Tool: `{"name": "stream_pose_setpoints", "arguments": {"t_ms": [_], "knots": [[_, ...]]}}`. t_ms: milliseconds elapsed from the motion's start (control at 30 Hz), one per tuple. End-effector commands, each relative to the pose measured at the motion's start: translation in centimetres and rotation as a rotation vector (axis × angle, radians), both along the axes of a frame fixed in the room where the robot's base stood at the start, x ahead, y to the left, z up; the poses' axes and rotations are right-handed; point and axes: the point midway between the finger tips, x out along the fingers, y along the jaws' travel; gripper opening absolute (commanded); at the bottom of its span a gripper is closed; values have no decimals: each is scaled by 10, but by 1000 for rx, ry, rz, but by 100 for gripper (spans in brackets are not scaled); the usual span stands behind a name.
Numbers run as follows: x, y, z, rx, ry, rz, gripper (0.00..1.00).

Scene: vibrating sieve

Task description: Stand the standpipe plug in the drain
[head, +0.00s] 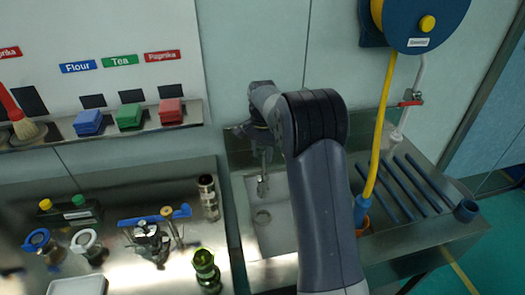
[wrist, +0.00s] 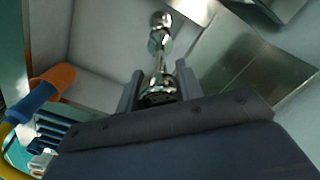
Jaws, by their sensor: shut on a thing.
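The standpipe plug (head: 262,186) is a slim chrome piece that hangs roughly upright below my gripper (head: 262,152), inside the steel sink (head: 284,236). In the wrist view my gripper (wrist: 158,86) has its two fingers closed on either side of the plug (wrist: 158,62). The drain (head: 262,217) is a round fitting in the sink floor, nearer the head camera than the plug's lower end. A round metal shape beyond the plug's tip in the wrist view looks like the drain (wrist: 160,19). The plug appears apart from it; its exact height is unclear.
Right of the sink, a yellow hose (head: 382,120) ends by an orange holder (head: 363,222) beside a rack of blue bars (head: 407,187). Left, a bench holds a green jar (head: 206,268), a dark cylinder (head: 208,197) and other items. My arm hides part of the sink.

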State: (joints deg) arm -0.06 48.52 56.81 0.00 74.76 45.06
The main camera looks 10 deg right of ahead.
Motion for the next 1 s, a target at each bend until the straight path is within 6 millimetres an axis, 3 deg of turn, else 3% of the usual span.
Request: {"name": "stream_pose_setpoints", "arguments": {"t_ms": [367,1000], "knots": [[1,0,0,0,-3,0,0],[1,0,-24,0,-4,0,0]]}}
